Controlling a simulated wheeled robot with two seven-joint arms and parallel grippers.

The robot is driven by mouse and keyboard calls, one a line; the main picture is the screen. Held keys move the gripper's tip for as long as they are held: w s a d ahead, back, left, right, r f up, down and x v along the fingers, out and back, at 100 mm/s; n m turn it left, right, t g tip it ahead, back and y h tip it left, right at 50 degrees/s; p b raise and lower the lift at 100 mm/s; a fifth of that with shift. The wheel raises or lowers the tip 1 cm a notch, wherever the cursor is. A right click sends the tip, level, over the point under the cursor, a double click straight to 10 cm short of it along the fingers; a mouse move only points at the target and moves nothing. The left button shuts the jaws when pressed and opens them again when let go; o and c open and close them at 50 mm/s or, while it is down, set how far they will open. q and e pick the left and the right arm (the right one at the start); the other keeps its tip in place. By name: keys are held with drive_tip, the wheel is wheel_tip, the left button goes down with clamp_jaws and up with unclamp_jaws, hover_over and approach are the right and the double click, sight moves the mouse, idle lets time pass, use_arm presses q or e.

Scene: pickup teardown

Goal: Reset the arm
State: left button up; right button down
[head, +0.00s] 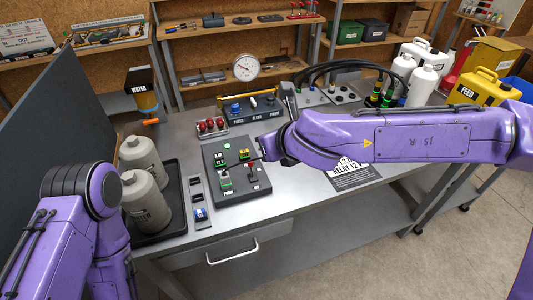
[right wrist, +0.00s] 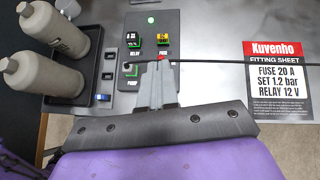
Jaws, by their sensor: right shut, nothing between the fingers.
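My right arm reaches in from the right in the head view, and its purple forearm crosses above the bench. My right gripper (right wrist: 158,64) is shut and empty in the right wrist view. Its fingertips are over the lower part of the dark control panel (head: 222,196), which also shows in the right wrist view (right wrist: 166,18). I cannot tell whether they touch it. The panel carries a green-lit module (head: 225,181), a yellow module (head: 243,153) and a small green light (head: 227,144). My left arm is at the lower left, with its gripper out of view.
Two grey bottles (head: 146,203) stand in a black tray (head: 176,225) left of the panel. A narrow tray (head: 198,192) lies between. The fitting sheet (right wrist: 279,80) lies on the bench to the right. A thin dark line crosses the right wrist view near the fingertips.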

drive_tip(key=shift+s+d+r, duration=0.25)
drive_tip(key=shift+s+r, duration=0.1)
drive_tip(key=shift+r, duration=0.1)
drive_tip(key=shift+w, duration=0.15)
drive_tip(key=s+d+f+n+g+h, duration=0.1)
drive_tip(key=s+d+f+n+h, duration=0.15)
drive_tip(key=f+n, duration=0.45)
drive_tip(key=s+d+f+n+g+h, duration=0.1)
drive_tip(key=s+d+f+n, duration=0.2)
drive_tip(key=f, duration=0.8)
drive_tip(key=s+d+f+n+g+h, duration=0.2)
drive_tip(key=s+d+f+n, duration=0.15)
drive_tip(key=f, duration=0.65)
drive_tip(key=s+d+f+n+g+h+b, duration=0.2)
drive_tip(key=s+d+f+n+b, duration=0.2)
drive_tip(key=s+d+f+n, duration=0.7)
drive_tip(key=s+d+f, duration=0.5)
drive_tip(key=s+f, duration=0.1)
drive_tip(key=s, duration=0.3)
drive_tip(key=shift+s+d+b, duration=0.15)
drive_tip(key=shift+s+b, duration=0.05)
drive_tip(key=shift+b, duration=0.15)
